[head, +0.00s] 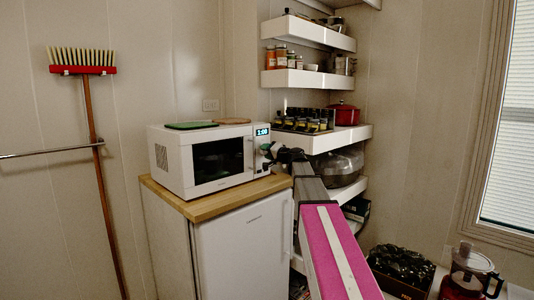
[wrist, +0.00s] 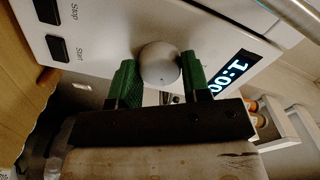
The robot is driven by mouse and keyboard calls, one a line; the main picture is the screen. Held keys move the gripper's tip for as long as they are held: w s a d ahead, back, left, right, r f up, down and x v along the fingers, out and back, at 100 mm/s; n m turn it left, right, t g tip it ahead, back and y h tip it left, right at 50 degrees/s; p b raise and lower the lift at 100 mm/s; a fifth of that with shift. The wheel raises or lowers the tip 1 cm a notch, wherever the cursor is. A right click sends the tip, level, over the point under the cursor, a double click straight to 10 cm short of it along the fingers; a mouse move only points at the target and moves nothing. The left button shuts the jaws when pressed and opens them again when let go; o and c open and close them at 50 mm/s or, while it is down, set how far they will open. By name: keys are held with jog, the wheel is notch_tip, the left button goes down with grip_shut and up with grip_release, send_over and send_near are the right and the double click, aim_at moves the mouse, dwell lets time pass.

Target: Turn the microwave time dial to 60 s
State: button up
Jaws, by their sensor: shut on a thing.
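The white microwave (head: 217,160) stands on the wooden top of a small fridge, its door shut. Its display (head: 262,132) reads 1:00, and the lit digits also show at a slant in the wrist view (wrist: 229,72). The round grey-white time dial (wrist: 160,62) sits on the control panel beside the display. My gripper (wrist: 161,84) has its two green fingers on either side of the dial, shut on it. In the head view my arm and gripper hide most of the dial. The Stop button (wrist: 47,11) and Start button (wrist: 57,47) are apart from the fingers.
A green board (head: 191,125) and a round wooden board (head: 232,121) lie on the microwave. White shelves (head: 345,133) with jars and a red pot (head: 344,115) stand close on the right. A broom (head: 97,160) hangs on the left wall.

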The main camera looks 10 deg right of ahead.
dwell(0.4)
jog(key=o, duration=0.9)
jog(key=v, duration=1)
jog(key=shift+s+d, duration=0.2)
jog(key=shift+s, duration=0.15)
